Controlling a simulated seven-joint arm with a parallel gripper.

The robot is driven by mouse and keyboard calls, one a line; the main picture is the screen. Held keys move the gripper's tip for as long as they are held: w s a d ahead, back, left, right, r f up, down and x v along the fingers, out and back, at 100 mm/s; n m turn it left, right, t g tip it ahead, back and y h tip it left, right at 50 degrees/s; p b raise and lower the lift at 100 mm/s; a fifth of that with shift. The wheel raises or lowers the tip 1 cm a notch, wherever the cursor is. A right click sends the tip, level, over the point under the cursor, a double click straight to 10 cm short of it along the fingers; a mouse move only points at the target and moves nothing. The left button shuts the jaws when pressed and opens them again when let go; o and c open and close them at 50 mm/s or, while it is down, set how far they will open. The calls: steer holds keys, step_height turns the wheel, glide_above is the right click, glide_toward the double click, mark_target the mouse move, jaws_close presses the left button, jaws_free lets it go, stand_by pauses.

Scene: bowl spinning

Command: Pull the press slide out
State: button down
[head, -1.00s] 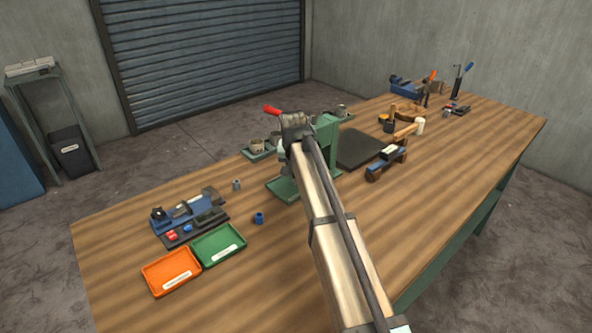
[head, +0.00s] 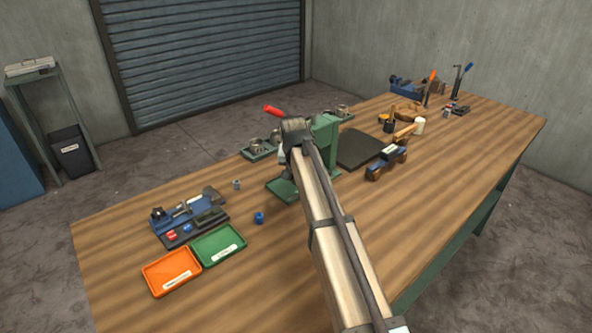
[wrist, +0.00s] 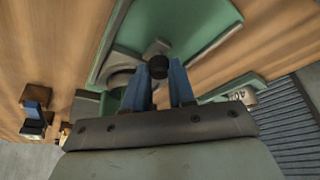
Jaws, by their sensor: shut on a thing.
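The green press (head: 326,136) stands at the middle of the bench, with a red-gripped lever (head: 274,111) and a green base plate (head: 283,190) at its front. In the wrist view its green body (wrist: 190,30) fills the upper middle. A black knob (wrist: 158,74) lies between the tips of my gripper's blue fingers (wrist: 159,80), and my gripper is shut on it. It appears to be the press slide's knob. In the head view my own arm hides the fingers, the knob and most of the slide.
An orange tray (head: 171,285) and a green tray (head: 233,255) lie at the front left. A blue cylinder (head: 259,217) stands near the press. A dark mat (head: 357,150) lies to its right. The bench's front middle is bare wood.

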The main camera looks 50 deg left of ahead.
steer(key=shift+s, duration=0.1)
steer(key=s, duration=0.9)
steer(key=shift+s, duration=0.3)
steer(key=c, duration=1.2)
jaws_free()
steer(key=shift+r, duration=0.15)
steer(key=v, duration=1.3)
steer(key=shift+s+d+r, duration=0.1)
steer(key=shift+d+r, duration=0.05)
steer(key=shift+r, duration=0.1)
